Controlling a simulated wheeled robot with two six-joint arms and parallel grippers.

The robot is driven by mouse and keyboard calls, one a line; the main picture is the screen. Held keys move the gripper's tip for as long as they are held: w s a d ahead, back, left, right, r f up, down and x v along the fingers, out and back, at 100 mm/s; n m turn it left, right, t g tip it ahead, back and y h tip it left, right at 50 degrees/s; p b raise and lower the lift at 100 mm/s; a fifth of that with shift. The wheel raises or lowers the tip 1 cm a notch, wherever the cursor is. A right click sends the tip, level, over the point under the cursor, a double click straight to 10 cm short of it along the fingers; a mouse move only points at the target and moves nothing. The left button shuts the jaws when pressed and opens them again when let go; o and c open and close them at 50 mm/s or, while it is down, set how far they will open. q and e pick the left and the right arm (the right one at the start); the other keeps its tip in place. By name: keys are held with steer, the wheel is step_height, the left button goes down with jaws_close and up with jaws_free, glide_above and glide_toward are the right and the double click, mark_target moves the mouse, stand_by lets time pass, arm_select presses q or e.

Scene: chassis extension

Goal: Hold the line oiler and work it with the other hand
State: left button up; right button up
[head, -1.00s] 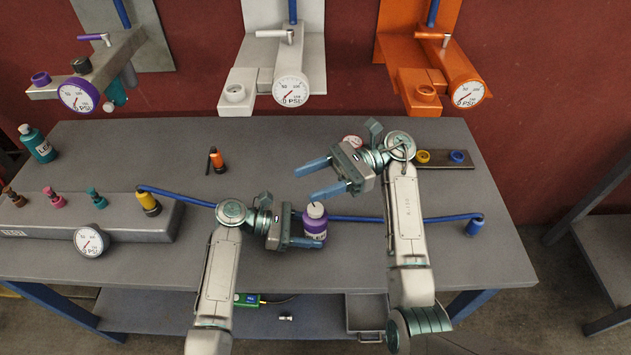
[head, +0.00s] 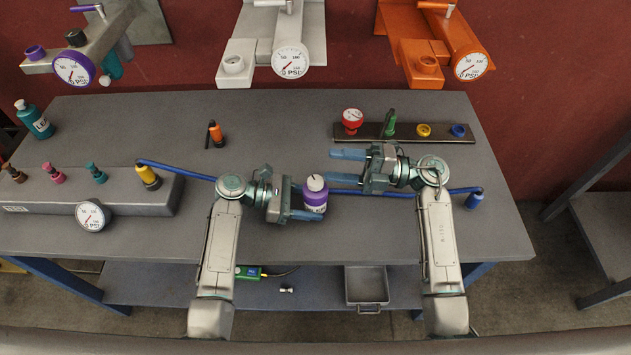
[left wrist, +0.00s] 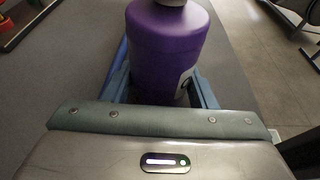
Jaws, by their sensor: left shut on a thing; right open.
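The purple bottle (head: 315,197) with a pale cap, which I take for the line oiler, stands upright near the middle of the table. Its label is only partly legible. My left gripper (head: 312,206) is shut on it from the left, low on its body. In the left wrist view the purple body (left wrist: 167,50) sits between the blue fingers, its top cut off by the frame. Whether its base touches the table I cannot tell. My right gripper (head: 347,166) is open and empty, its fingers pointing left, above and just right of the bottle's cap.
A blue hose (head: 200,175) runs behind the bottle to a blue fitting (head: 474,199). A dark rack (head: 375,134) with a red gauge (head: 352,116) lies behind my right gripper. A grey manifold (head: 120,203) is at left. An orange-black item (head: 216,133) and teal bottle (head: 40,123) stand farther back.

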mark_target(323, 186)
steer(key=s+d+f+m+t+h, duration=0.1)
steer(key=s+d+f+m+t, duration=0.25)
steer(key=m, duration=0.75)
steer(key=s+d+f+m+t+h, duration=0.2)
steer(key=m+t, duration=0.2)
steer(key=m, duration=0.6)
steer(key=shift+m+g, duration=0.25)
steer(key=shift+m, duration=0.05)
steer(key=x, duration=1.1)
steer(key=shift+w+a, duration=0.2)
steer(key=shift+a, duration=0.1)
steer(key=c, duration=0.9)
steer(key=shift+c, duration=0.3)
steer(key=shift+g, duration=0.3)
